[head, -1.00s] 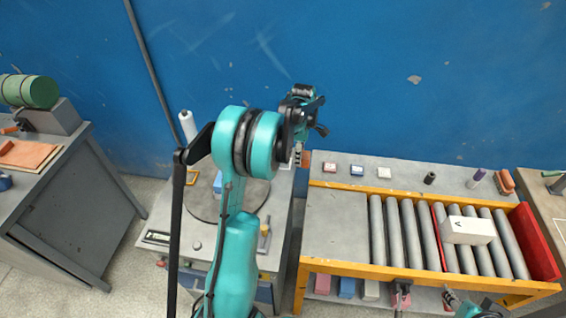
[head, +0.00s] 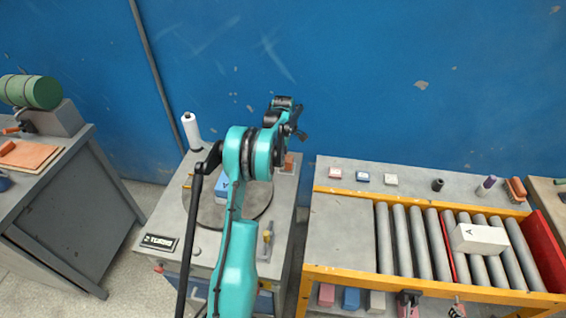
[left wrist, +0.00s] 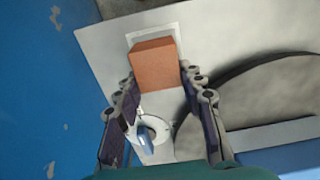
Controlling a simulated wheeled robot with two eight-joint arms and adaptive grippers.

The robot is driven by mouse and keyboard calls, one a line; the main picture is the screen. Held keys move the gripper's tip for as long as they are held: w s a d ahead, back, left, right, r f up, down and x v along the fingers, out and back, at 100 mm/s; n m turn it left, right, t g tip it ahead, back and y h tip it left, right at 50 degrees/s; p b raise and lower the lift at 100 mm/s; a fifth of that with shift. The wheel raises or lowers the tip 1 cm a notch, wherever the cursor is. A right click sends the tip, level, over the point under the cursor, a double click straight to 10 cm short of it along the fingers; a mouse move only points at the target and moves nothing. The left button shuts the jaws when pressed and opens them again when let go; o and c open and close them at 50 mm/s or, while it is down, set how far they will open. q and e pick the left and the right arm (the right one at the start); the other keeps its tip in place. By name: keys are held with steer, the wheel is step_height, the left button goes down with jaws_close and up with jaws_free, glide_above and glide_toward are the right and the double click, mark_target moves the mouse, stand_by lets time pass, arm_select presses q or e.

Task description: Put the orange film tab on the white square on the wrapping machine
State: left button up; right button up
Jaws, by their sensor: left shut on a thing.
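The orange film tab (left wrist: 154,64) is a block between the fingertips of my left gripper (left wrist: 157,76), which is shut on it. In the left wrist view it is over the white square (left wrist: 178,35), whose pale rim shows around its far end. I cannot tell whether the tab touches it. In the head view the tab (head: 291,163) shows at the right back of the wrapping machine (head: 210,253), below my left gripper (head: 288,125). The right gripper (head: 457,309) only partly shows at the bottom edge, and its jaws are unclear.
A round turntable (head: 263,205) carries a blue box (head: 221,190). A white film roll (head: 191,130) stands at the machine's back left. A roller conveyor (head: 400,240) with a white box (head: 479,239) is to the right. The blue wall (head: 370,80) is close behind.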

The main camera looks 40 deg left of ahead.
arm_select(q)
steer(key=shift+f, duration=0.55)
steer(key=shift+f, duration=0.1)
steer(key=o, duration=1.2)
steer(key=shift+c, duration=0.2)
